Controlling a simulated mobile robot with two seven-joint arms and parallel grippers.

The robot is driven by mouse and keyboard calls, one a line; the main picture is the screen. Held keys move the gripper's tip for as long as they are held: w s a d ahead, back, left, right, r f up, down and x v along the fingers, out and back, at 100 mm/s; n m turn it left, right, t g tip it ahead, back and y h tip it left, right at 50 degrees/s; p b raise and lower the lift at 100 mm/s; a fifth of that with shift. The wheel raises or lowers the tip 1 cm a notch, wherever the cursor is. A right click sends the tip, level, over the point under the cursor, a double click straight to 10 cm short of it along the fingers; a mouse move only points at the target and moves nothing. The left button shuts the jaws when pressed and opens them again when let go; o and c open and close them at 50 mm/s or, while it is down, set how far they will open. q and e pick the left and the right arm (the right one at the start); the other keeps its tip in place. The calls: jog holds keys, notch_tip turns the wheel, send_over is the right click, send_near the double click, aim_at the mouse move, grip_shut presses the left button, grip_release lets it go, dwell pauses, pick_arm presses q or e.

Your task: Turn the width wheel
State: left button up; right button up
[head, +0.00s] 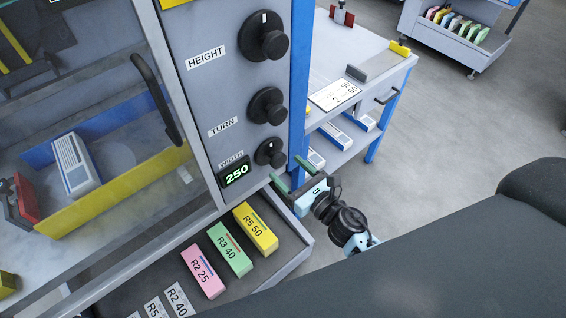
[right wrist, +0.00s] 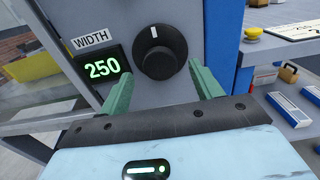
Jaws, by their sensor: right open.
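The width wheel (head: 270,152) is a black round knob with a white mark, lowest of three knobs on the grey panel. In the right wrist view the wheel (right wrist: 160,52) has its mark near the top. A WIDTH label sits beside it, and the display (head: 235,175) reads 250 in green. My right gripper (head: 287,178) is just below and right of the wheel. Its green fingers (right wrist: 163,90) are open, one on each side of the wheel's lower part in the wrist view; I cannot tell whether they touch it. My left gripper is not in view.
The HEIGHT knob (head: 263,37) and TURN knob (head: 266,106) are above. A tray (head: 302,240) below the panel holds coloured blocks such as the yellow R5 50 block (head: 256,229). A side table (head: 395,62) stands to the right, with open floor beyond.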

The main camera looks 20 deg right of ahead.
aim_at(281, 163)
jog(key=shift+x, duration=1.6)
jog(key=c, duration=1)
jog(key=shift+m, duration=0.3)
